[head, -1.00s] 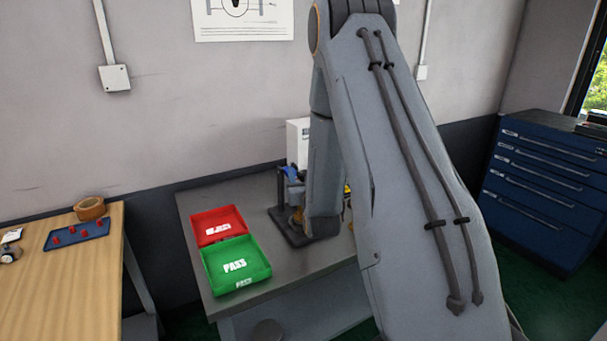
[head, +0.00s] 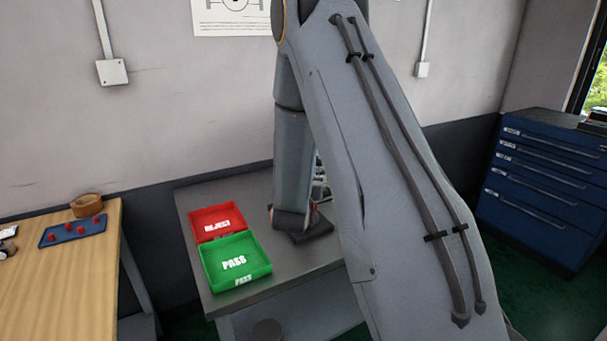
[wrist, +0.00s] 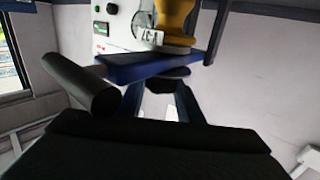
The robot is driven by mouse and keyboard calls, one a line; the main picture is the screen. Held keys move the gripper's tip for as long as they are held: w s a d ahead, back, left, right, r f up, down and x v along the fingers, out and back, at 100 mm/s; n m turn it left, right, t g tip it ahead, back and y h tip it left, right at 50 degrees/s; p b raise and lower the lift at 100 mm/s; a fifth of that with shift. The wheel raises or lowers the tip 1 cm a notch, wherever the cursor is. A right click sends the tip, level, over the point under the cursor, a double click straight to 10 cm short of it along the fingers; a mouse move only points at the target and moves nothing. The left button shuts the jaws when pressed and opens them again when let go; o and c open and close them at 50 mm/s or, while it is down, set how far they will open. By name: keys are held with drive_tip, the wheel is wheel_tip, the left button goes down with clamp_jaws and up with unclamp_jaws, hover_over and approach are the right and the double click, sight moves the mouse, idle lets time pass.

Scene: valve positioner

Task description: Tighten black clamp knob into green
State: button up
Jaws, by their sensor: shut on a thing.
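In the wrist view, my gripper (wrist: 163,88) reaches up from the dark palm under a blue clamp bar (wrist: 150,66). It is shut on a small dark piece, taken as the black clamp knob (wrist: 178,72), mostly hidden by the bar and the fingers. A yellow-brown valve part (wrist: 175,18) with a white label stands above the bar. A thick black cylinder (wrist: 82,86) sticks out at the left. No green band for the knob can be made out. In the head view, my arm hides the gripper and most of the fixture; a piece of its dark base (head: 312,230) shows.
A red tray (head: 200,233) and a green PASS tray (head: 232,283) lie left of the fixture on the grey bench (head: 190,200). A wooden table (head: 70,275) stands further left, and a blue drawer cabinet (head: 535,190) at the right. A white panel (wrist: 102,45) stands beyond the clamp.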

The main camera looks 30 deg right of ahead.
drive_tip(key=m+g+h+b, duration=0.1)
drive_tip(key=m+g+h, duration=0.1)
drive_tip(key=m+g+h+b, duration=0.1)
drive_tip(key=g+h, duration=0.1)
drive_tip(key=shift+w+a+f+m, duration=0.1)
drive_tip(key=shift+w+a+m, duration=0.05)
drive_tip(key=shift+m, duration=0.25)
drive_tip(key=m+g+h+b, duration=0.2)
drive_tip(key=m+g+h, duration=0.1)
drive_tip(key=g, duration=0.2)
drive_tip(key=shift+m, duration=0.3)
drive_tip(key=m+g+h+b, duration=0.1)
drive_tip(key=m+g+b, duration=0.1)
drive_tip(key=g, duration=0.3)
drive_tip(key=shift+m+b, duration=0.35)
drive_tip(key=shift+m, duration=0.35)
drive_tip(key=shift+m+g+b, duration=1)
drive_tip(key=shift+m+g, duration=0.1)
drive_tip(key=shift+g, duration=1.1)
drive_tip(key=o, duration=1.1)
drive_tip(key=shift+c, duration=0.2)
